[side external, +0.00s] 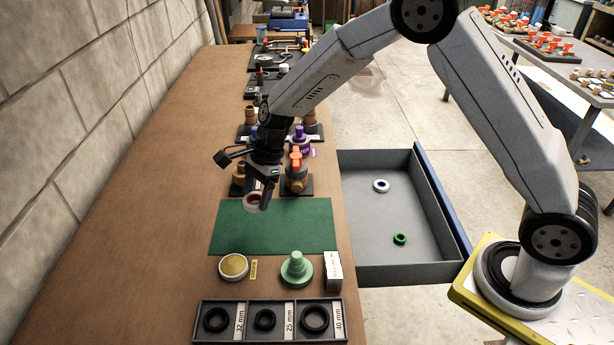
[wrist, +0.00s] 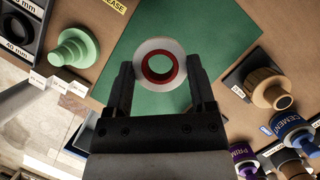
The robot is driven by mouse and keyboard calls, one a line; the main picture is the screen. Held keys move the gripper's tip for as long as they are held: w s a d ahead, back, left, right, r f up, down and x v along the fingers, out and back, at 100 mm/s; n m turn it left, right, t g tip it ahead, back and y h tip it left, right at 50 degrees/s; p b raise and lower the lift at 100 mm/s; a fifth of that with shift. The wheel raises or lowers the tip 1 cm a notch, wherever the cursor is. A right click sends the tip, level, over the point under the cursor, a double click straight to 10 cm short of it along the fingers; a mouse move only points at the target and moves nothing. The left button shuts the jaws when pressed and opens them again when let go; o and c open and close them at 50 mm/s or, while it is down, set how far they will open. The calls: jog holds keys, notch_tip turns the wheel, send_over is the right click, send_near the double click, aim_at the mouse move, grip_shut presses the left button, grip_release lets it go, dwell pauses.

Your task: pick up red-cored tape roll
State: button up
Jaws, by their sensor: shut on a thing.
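The red-cored tape roll (wrist: 142,72) is white with a red inner ring. In the wrist view it sits between the two dark fingers of my gripper (wrist: 161,84), which is shut on it. In the side view the tape roll (side external: 253,201) hangs at the fingertips of my gripper (side external: 258,192), seemingly above the green mat (side external: 270,238). Part of its rim is hidden by the fingers in the side view.
An open grey drawer (side external: 400,255) at right holds a blue-cored roll (side external: 381,186) and a green ring (side external: 400,239). A three-part tray (side external: 282,303) of black rings, a green stepped plug (side external: 296,268) and a yellow-topped tin (side external: 233,267) stand in front. Fittings stand behind the mat.

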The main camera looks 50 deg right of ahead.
jog(key=s+d+r, duration=0.1)
jog(key=s+r, duration=0.2)
jog(key=s, duration=0.5)
jog(key=shift+d+r, duration=0.25)
jog(key=shift+d, duration=0.1)
jog(key=shift+d, duration=0.1)
